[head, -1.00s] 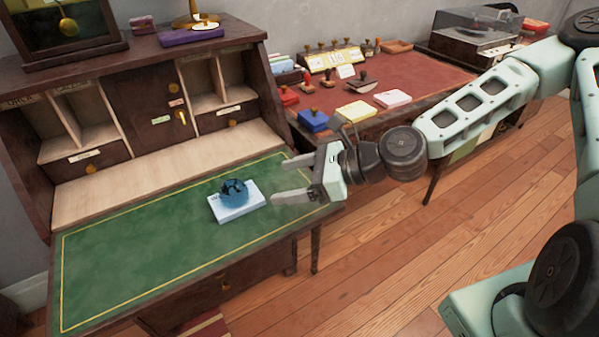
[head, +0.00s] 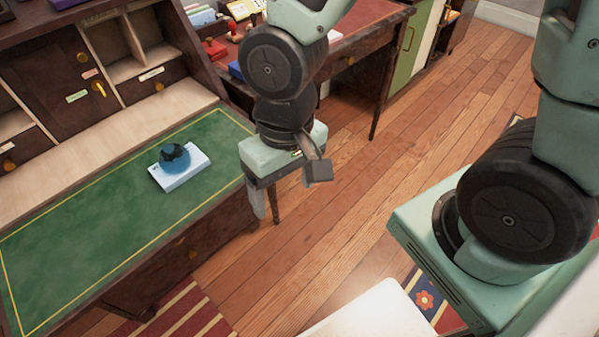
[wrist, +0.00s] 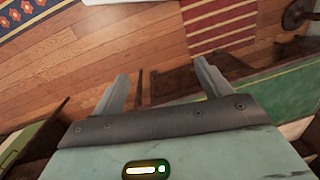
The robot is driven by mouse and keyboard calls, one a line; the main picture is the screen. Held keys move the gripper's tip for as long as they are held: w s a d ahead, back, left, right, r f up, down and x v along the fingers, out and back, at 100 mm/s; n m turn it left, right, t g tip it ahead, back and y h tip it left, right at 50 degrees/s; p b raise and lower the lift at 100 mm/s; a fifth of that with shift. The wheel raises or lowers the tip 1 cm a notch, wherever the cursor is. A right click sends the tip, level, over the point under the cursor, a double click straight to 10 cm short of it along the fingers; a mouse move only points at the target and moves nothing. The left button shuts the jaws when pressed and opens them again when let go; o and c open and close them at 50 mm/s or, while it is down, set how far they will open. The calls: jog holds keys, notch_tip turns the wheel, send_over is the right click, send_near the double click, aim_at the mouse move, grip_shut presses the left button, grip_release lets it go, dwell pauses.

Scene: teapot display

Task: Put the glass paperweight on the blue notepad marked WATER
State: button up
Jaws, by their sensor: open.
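The glass paperweight (head: 174,157), a dark blue rounded piece, rests on a pale blue-white notepad (head: 187,176) on the green desk top (head: 100,215). No lettering on the pad can be read from here. My gripper (head: 287,192) is open and empty. It hangs to the right of the desk, over the floor, apart from the paperweight and pad. In the wrist view its two fingers (wrist: 160,88) are spread with nothing between them. The paperweight and notepad do not show in the wrist view.
The desk's hutch (head: 60,80) with pigeonholes and small drawers rises behind the green top. A second table (head: 360,30) with a red top and stationery stands at the back. Wooden floor (head: 340,220) lies open to the right, with a striped rug (head: 180,315) below the desk.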

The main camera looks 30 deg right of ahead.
jog(key=s+r+n, duration=0.4)
jog(key=r+n, duration=0.1)
jog(key=r, duration=0.1)
jog(key=shift+a+r+n+t, duration=0.15)
jog(key=shift+a+n+t, duration=0.05)
jog(key=shift+n+t, duration=0.1)
